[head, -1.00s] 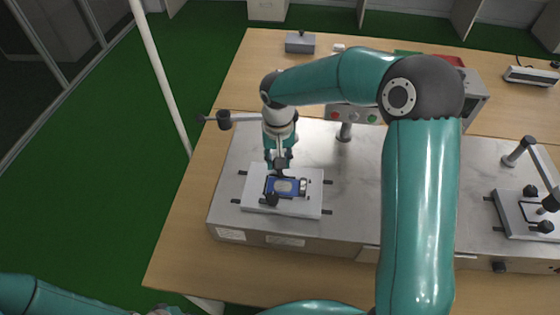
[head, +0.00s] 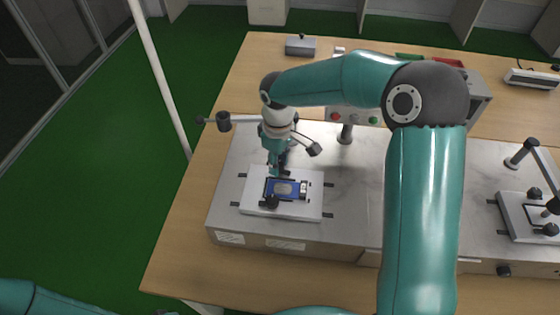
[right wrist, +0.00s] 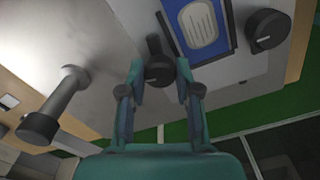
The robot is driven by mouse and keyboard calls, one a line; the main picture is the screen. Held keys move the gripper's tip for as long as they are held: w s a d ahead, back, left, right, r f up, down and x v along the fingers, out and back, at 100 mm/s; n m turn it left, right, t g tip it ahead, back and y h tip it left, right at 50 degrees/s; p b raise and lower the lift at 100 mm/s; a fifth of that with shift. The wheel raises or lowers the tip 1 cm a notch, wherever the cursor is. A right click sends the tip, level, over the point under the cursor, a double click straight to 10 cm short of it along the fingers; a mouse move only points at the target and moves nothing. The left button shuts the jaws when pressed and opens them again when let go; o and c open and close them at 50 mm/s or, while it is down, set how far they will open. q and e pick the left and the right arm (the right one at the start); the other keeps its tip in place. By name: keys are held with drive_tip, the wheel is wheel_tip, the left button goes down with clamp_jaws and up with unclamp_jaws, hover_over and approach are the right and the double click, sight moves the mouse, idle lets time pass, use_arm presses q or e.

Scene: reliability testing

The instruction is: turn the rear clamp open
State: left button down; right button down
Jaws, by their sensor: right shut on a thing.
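A white fixture plate (head: 250,200) on the metal bench top holds a blue device with a pale oval panel (head: 285,188). A front clamp with a round black knob (head: 271,202) sits at its near edge; it also shows in the right wrist view (right wrist: 267,30). The rear clamp (right wrist: 158,70) is a black knob with a short bar that points beside the device's dark frame, not across its panel. My right gripper (head: 281,168) comes down at the plate's rear edge. In the right wrist view its fingers (right wrist: 159,72) close on the rear clamp's knob. My left gripper is out of view.
A second fixture (head: 530,215) stands at the right on the same bench. A grey control box with buttons (head: 355,117) and a small grey box (head: 300,45) are behind. A short post (head: 345,135) rises behind the plate. Bare metal lies right of the plate.

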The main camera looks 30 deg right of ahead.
drive_tip(key=shift+n, duration=1.2)
drive_tip(key=c, duration=0.8)
unclamp_jaws()
wheel_tip(320, 180, up, 12)
drive_tip(key=shift+f, duration=0.1)
